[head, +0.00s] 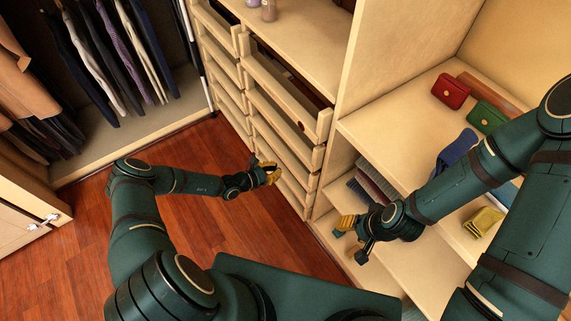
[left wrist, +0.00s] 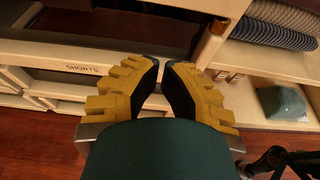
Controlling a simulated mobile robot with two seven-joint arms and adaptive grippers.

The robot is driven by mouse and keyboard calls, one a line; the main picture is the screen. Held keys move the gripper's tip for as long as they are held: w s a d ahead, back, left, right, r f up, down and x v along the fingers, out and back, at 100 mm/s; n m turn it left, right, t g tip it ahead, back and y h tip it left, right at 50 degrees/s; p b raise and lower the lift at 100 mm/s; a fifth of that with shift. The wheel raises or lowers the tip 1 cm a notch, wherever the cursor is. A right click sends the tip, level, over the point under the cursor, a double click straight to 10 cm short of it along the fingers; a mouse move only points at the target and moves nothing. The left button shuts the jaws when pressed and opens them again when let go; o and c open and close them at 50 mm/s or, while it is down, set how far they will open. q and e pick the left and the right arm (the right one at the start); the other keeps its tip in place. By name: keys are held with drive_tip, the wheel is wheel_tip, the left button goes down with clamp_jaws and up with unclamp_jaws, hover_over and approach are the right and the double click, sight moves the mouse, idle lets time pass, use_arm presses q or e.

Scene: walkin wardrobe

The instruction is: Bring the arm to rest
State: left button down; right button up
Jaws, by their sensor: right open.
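My left gripper (head: 270,173), with yellow fingers, hangs low over the wood floor in front of the drawer stack in the head view. In the left wrist view its two fingers (left wrist: 162,75) lean close together at the tips with a narrow gap. I see nothing between them, and cannot tell whether they are fully shut. My right gripper (head: 343,228) is open and empty in front of the lower shelves, close to folded clothes (head: 375,185). My right arm reaches across the shelf unit from the right.
A drawer (head: 290,95) stands pulled out above my left gripper. The left wrist view shows a drawer front labelled SHORTS (left wrist: 82,68). Shelves hold a red purse (head: 450,91), a green purse (head: 487,116) and a yellow item (head: 483,221). Clothes hang at the left. Open floor (head: 215,235) lies between.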

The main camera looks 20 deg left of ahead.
use_arm(q)
drive_tip(key=shift+v, duration=0.8)
drive_tip(key=s+d+r+m+g, duration=0.4)
drive_tip(key=s+d+m+g, duration=0.5)
drive_tip(key=s+d+m, duration=0.2)
drive_tip(key=s+a+r+m+y, duration=0.1)
drive_tip(key=s+r+m+y, duration=0.4)
drive_tip(key=s+r+m, duration=0.5)
wheel_tip(320, 180, up, 3)
drive_tip(key=m, duration=0.5)
drive_tip(key=shift+y, duration=0.3)
drive_tip(key=shift+a+f, duration=0.1)
drive_tip(key=shift+f, duration=0.05)
